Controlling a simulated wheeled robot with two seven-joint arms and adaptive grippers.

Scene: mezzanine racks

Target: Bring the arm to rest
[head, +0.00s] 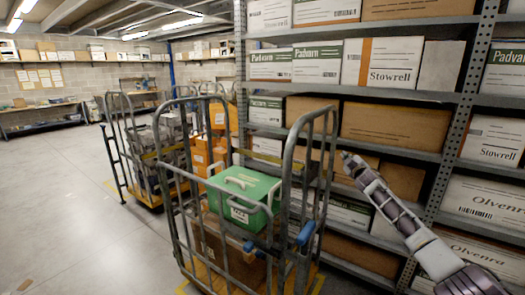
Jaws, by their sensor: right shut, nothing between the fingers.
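My right gripper (349,159) is raised at the right of the head view, in front of the racks. Its fingers are shut and hold nothing. My right arm comes in from the lower right corner. The fingertips point up and left, just right of the near roll cage's top rail in the picture. I cannot tell how far apart they are. My left gripper is not in view.
A near roll cage (325,170) holds a green case (262,187) on a cardboard box (225,243). Another cage (116,165) with grey crates stands behind it. Metal racks (447,97) with several cartons fill the right side.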

